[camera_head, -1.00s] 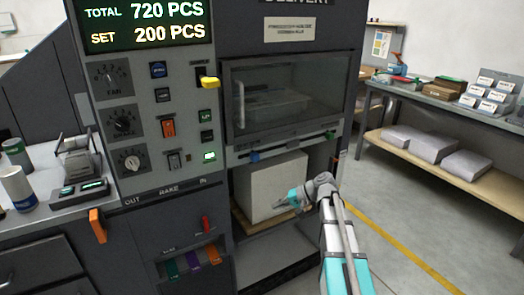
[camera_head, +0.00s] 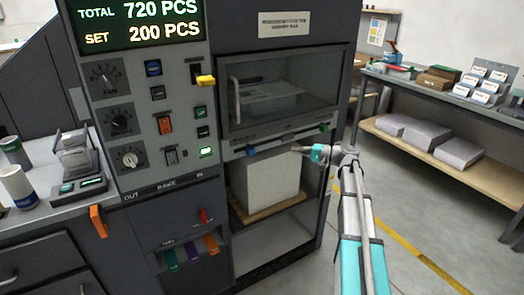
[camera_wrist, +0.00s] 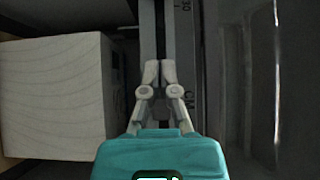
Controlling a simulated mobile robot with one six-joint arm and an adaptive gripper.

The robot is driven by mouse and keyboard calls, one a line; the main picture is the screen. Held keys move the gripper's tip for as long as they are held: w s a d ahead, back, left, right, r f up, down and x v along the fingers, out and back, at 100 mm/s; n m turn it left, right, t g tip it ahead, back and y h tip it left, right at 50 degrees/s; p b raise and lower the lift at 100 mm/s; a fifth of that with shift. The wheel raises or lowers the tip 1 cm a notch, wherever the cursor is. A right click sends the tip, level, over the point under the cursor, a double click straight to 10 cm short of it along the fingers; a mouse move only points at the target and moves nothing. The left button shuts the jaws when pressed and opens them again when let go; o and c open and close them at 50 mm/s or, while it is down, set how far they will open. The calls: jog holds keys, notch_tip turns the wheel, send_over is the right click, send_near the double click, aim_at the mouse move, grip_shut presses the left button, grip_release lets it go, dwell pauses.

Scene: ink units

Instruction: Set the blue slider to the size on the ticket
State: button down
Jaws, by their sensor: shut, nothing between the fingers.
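The blue slider (camera_head: 250,151) sits near the left end of the rail (camera_head: 285,138) under the delivery window. A green knob (camera_head: 324,126) sits near the rail's right end. My gripper (camera_head: 299,149) is shut and empty, pointing left just below the rail, right of the blue slider and apart from it. In the wrist view my fingertips (camera_wrist: 159,72) are together over a dark slot between pale rail edges. A scale (camera_wrist: 184,60) with a "30" and letters runs alongside. The blue slider is not seen in the wrist view. I cannot make out which paper is the ticket.
A white paper stack (camera_head: 268,184) on a wooden board stands in the bay below the rail, close to my gripper; it also shows in the wrist view (camera_wrist: 60,98). A glass window (camera_head: 285,92) is above. A bench (camera_head: 445,100) with boxes stands right. Floor between is clear.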

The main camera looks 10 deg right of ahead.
aim_at(250, 151)
jog(key=shift+a, duration=0.1)
jog(key=x, duration=1)
jog(key=shift+s+a, duration=0.25)
jog(key=shift+a, duration=0.35)
jog(key=shift+s+a, duration=0.2)
jog(key=shift+a, duration=0.4)
jog(key=shift+s+a, duration=0.25)
jog(key=shift+a, duration=0.35)
jog(key=shift+a, duration=0.1)
